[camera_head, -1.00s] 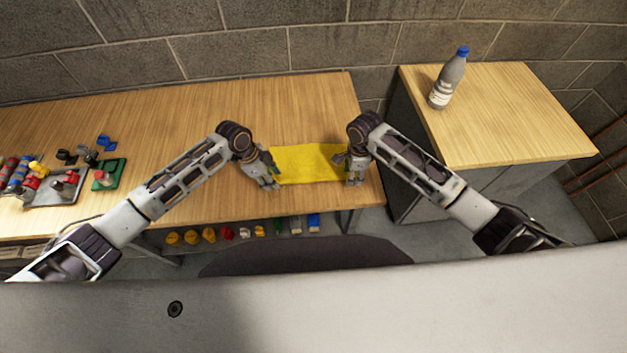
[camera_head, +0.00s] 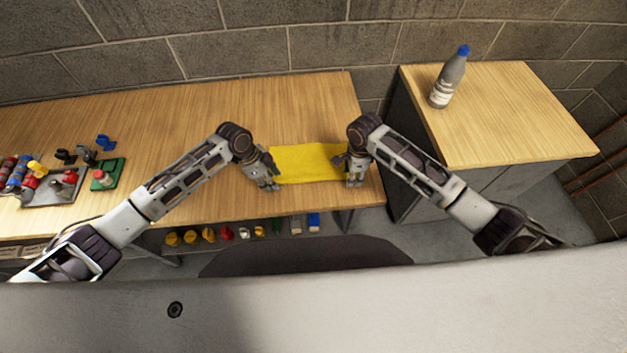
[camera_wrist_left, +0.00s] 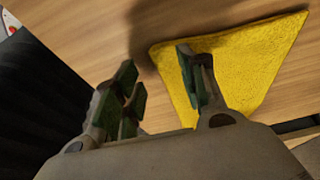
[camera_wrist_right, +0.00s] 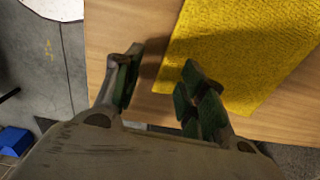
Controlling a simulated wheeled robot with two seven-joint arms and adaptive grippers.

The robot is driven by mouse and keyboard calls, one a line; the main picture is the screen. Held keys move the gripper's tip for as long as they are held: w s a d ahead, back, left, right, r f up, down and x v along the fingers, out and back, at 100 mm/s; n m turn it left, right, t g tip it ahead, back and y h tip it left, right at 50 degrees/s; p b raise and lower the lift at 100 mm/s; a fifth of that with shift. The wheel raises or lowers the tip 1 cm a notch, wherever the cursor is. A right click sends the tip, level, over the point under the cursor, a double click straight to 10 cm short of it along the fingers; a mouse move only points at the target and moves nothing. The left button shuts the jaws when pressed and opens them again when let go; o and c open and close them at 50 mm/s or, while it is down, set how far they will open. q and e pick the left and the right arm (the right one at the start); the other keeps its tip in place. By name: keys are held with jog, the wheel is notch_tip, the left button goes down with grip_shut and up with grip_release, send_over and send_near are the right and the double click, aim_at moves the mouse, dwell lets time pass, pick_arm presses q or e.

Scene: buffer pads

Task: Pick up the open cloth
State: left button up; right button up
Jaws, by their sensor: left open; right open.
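A yellow cloth (camera_head: 306,163) lies flat and spread open on the wooden table, between my two grippers. My left gripper (camera_head: 268,187) is open at the cloth's left edge. In the left wrist view the cloth (camera_wrist_left: 250,62) lies under one finger of the left gripper (camera_wrist_left: 160,90), with the other fingers over bare wood. My right gripper (camera_head: 355,184) is open at the cloth's right edge. In the right wrist view the right gripper (camera_wrist_right: 158,88) straddles the edge of the cloth (camera_wrist_right: 245,45). Whether the fingers touch the cloth cannot be told.
The wooden table (camera_head: 200,90) is clear behind the cloth. Clamps and tools stand on a grey tray (camera_head: 45,198) and a green plate (camera_head: 110,172) at the left. A bottle (camera_head: 450,78) stands on a separate cabinet (camera_head: 520,110) at the right. Coloured items sit below the table's front edge.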

pick_arm(q)
jog(key=shift+f+b, duration=0.3)
jog(key=shift+f, duration=0.05)
pick_arm(e)
jog(key=shift+f, duration=0.45)
pick_arm(q)
jog(key=shift+s+f, duration=0.1)
grip_shut()
pick_arm(e)
jog(key=shift+s+f, duration=0.1)
grip_shut()
pick_arm(q)
jog(key=shift+r, duration=0.2)
pick_arm(e)
jog(key=shift+r, duration=0.2)
